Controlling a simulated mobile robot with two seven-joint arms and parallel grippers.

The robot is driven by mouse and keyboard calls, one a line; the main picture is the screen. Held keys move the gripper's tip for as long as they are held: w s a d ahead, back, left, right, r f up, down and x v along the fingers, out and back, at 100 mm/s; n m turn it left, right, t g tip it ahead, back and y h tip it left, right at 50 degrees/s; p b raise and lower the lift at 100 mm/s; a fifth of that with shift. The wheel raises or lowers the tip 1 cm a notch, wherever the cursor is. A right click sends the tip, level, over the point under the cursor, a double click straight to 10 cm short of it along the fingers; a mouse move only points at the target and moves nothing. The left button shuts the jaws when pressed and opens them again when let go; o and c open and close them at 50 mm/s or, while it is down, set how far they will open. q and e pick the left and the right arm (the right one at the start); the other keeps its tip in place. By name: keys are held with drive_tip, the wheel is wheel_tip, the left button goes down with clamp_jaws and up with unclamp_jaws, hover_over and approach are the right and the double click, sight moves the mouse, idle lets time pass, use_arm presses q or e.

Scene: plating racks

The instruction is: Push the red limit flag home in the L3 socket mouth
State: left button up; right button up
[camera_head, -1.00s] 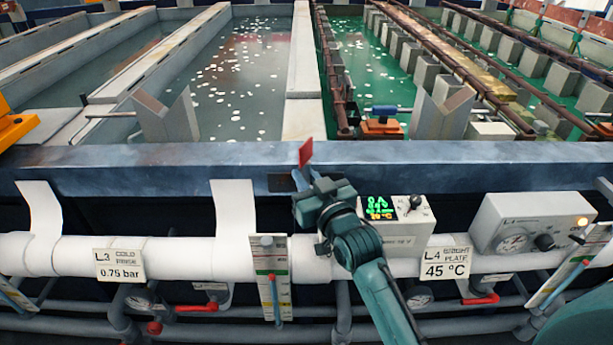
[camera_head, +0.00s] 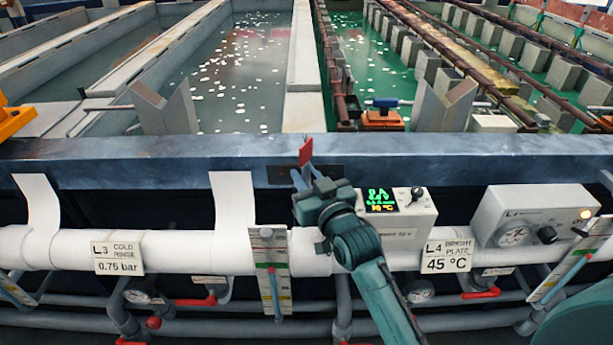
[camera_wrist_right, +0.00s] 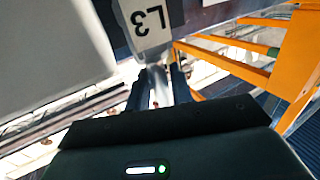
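The red limit flag (camera_head: 306,152) stands upright, slightly tilted, in front of the blue-grey tank rail in the head view. My right gripper (camera_head: 303,179) is just below it, its fingers closed around the flag's lower part. A dark plate (camera_head: 328,173) shows on the rail face behind the fingers; the socket mouth itself is hidden by the gripper. In the right wrist view, the fingers (camera_wrist_right: 158,90) have a pale grey stem between them, and a white L3 label (camera_wrist_right: 150,20) shows upside down just beyond the tips. I cannot tell how deep the flag sits. My left gripper is not in view.
The rail (camera_head: 150,160) runs across in front of the tanks. Below it are a white pipe (camera_head: 190,250), a control box with a green display (camera_head: 400,212) and a gauge strip (camera_head: 270,262). An orange frame (camera_wrist_right: 265,50) shows in the wrist view.

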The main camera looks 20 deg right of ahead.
drive_tip(key=o, duration=0.4)
drive_tip(key=s, duration=0.4)
drive_tip(key=s+d+b, duration=0.1)
drive_tip(key=s, duration=0.3)
drive_tip(key=s+d, duration=0.1)
drive_tip(key=s, duration=0.4)
drive_tip(key=s+f+g, duration=0.1)
drive_tip(key=f, duration=0.2)
drive_tip(key=s+a+f+g, duration=0.1)
drive_tip(key=s+f, duration=0.1)
drive_tip(key=f, duration=0.2)
drive_tip(key=s+a+f+g, duration=0.1)
drive_tip(key=f, duration=0.3)
drive_tip(key=shift+s+a+n+g, duration=0.1)
drive_tip(key=shift+s+n+g, duration=0.05)
drive_tip(key=shift+n+g, duration=0.2)
drive_tip(key=s+f+g, duration=0.1)
drive_tip(key=s+f, duration=0.1)
drive_tip(key=f, duration=0.1)
drive_tip(key=s+a+f+g, duration=0.1)
drive_tip(key=s+f, duration=0.2)
drive_tip(key=f, duration=0.1)
drive_tip(key=s+f+g+p, duration=0.1)
drive_tip(key=s+f, duration=0.2)
drive_tip(key=shift+s+a+f+n+g+y, duration=0.15)
drive_tip(key=shift+a+f+n+g+y, duration=0.15)
drive_tip(key=shift+n+y, duration=0.1)
drive_tip(key=shift+c, duration=0.4)
